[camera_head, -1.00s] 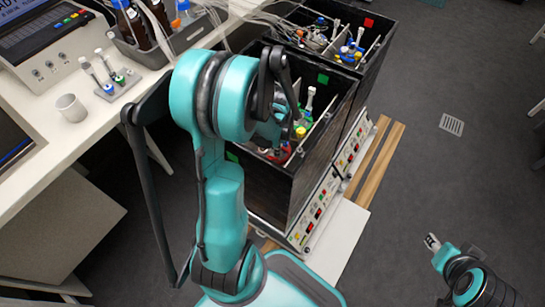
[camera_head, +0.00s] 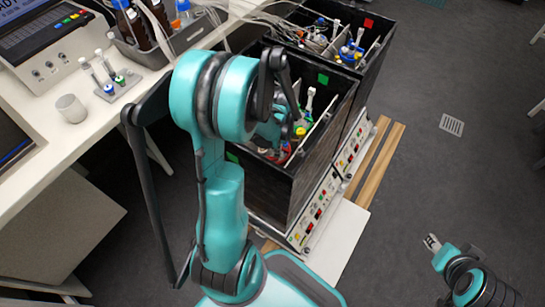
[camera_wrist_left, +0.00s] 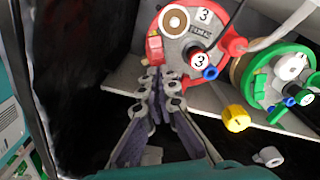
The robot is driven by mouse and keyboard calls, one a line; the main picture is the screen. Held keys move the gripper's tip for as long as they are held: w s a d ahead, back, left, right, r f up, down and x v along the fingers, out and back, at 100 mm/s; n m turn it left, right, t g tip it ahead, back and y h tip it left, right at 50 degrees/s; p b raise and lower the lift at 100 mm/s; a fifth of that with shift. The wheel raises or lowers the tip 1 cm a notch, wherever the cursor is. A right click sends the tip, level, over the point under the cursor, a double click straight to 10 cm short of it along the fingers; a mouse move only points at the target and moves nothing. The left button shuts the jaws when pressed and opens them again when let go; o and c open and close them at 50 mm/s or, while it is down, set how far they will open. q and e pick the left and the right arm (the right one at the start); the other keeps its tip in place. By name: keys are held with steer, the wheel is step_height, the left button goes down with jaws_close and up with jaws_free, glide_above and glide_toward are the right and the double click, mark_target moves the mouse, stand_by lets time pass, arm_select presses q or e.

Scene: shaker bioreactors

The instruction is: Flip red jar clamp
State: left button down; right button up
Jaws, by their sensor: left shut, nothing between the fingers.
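The red jar (camera_wrist_left: 190,35) has a grey lid marked 3 inside a red ring, in the upper middle of the left wrist view. Its red clamp (camera_wrist_left: 154,47) is a small block on the ring's left side. My left gripper (camera_wrist_left: 162,80) is shut and empty, its fingertips just below the clamp in the picture; I cannot tell whether they touch it. In the head view my left arm hides most of the gripper and much of the red jar (camera_head: 285,152). My right gripper (camera_head: 432,242) is low at the right, over the floor; its jaws are too small to read.
A green jar (camera_wrist_left: 280,75) and a yellow cap (camera_wrist_left: 236,118) lie right of the red jar. The black box's wall (camera_head: 325,140) encloses the jars. A second black box (camera_head: 372,55) stands behind. The bench (camera_head: 95,125) on the left carries a cup and bottles.

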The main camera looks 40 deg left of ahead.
arm_select(q)
steer(key=shift+f+b, duration=1.05)
steer(key=shift+f, duration=0.1)
stand_by(0.3)
steer(key=shift+r, duration=0.1)
steer(key=shift+r+p, duration=2.75)
steer(key=shift+r, duration=0.7)
